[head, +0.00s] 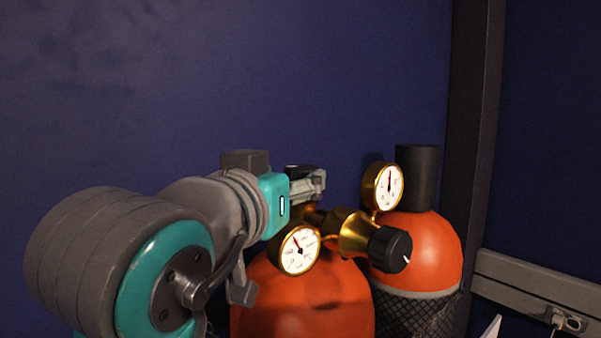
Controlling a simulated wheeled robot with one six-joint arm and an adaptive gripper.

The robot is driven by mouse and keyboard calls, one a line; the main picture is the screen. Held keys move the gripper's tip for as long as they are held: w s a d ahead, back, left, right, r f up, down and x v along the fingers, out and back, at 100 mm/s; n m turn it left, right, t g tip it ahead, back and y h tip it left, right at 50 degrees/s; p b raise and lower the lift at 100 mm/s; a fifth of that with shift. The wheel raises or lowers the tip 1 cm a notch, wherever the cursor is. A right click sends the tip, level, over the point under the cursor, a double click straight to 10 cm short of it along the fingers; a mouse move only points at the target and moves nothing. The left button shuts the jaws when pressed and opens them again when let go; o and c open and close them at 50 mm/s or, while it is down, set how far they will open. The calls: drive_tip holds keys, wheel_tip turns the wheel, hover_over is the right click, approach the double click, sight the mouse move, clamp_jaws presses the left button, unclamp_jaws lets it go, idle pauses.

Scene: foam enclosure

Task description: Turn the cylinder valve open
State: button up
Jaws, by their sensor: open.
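The front orange cylinder (305,300) stands at the bottom centre of the head view. A brass regulator (357,232) on its top carries two white-faced gauges and a black knob (391,249) with a white mark, facing right. My gripper (312,186) is open above the front cylinder's top, left of the upper gauge. A small dark piece (300,169) shows just behind the fingers; it may be part of the valve handle, but I cannot tell. The valve is mostly hidden by my gripper, and contact cannot be made out.
A second orange cylinder (437,240) with a black cap (417,178) and dark mesh stands close behind on the right. A dark blue wall is behind, with a dark post (476,150) and a grey rail (530,290) at right. The space above is free.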

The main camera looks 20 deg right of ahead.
sight(303, 167)
drive_tip(key=shift+v, duration=1.8)
drive_tip(key=shift+o, duration=0.2)
drive_tip(key=shift+o, duration=1.3)
drive_tip(key=shift+w+a+m+g+h, duration=1.25)
drive_tip(key=shift+a+m+g+h, duration=0.45)
drive_tip(key=shift+m+g+h, duration=0.85)
drive_tip(key=shift+n+g+y, duration=0.25)
drive_tip(key=shift+y, duration=0.1)
drive_tip(key=x, duration=1)
drive_tip(key=shift+w+d, duration=0.15)
drive_tip(key=shift+d, duration=0.1)
drive_tip(key=c, duration=1.2)
